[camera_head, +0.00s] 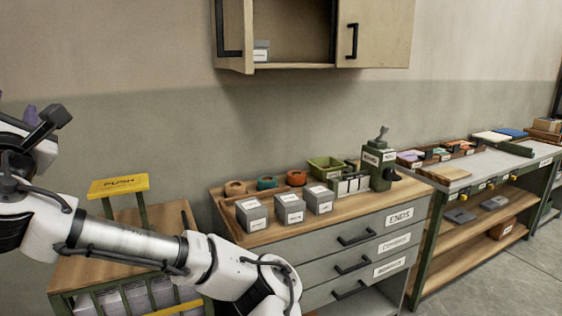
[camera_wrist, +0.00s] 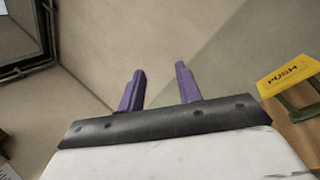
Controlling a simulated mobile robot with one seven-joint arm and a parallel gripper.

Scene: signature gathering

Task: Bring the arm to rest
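My gripper shows in the wrist view (camera_wrist: 160,88) with two purple fingers standing apart. Nothing is between them; bare wall lies beyond. In the head view my arm crosses the lower left, with the wrist raised at the left edge. A small purple part of my gripper (camera_head: 29,112) shows there, mostly hidden behind the wrist. The gripper is raised in front of the wall and touches nothing that I can see.
A yellow PUSH sign (camera_head: 118,186) stands on a cart (camera_head: 85,268) below my arm. A drawer cabinet (camera_head: 345,240) carries grey boxes (camera_head: 289,208) and tape rolls. An open wall cupboard (camera_head: 375,30) hangs above. A long bench (camera_head: 480,165) stands right; floor at lower right is clear.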

